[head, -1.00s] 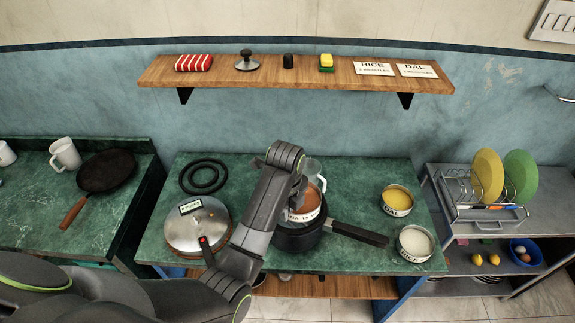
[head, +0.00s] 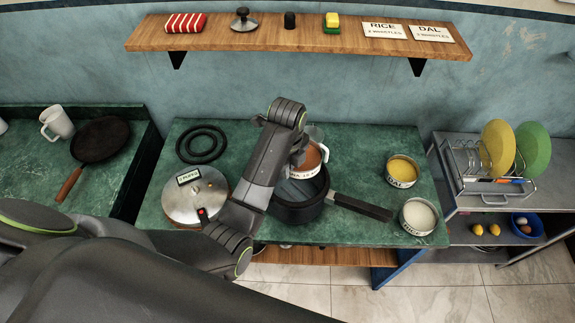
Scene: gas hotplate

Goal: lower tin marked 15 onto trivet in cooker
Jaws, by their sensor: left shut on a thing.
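The tin marked 15 (head: 307,163) is a steel tin with an orange-brown content and a white label that ends in "NA 15". My left gripper (head: 298,150) is shut on it from the left and holds it above the far side of the cooker. The black cooker (head: 297,213) stands open on the green counter, its long handle (head: 362,207) pointing right. Its inside looks pale grey-blue. I cannot make out the trivet; my arm hides the cooker's left part. My right gripper is not in view.
The DAL tin (head: 402,170) and a white-filled rice tin (head: 418,216) stand at the right.

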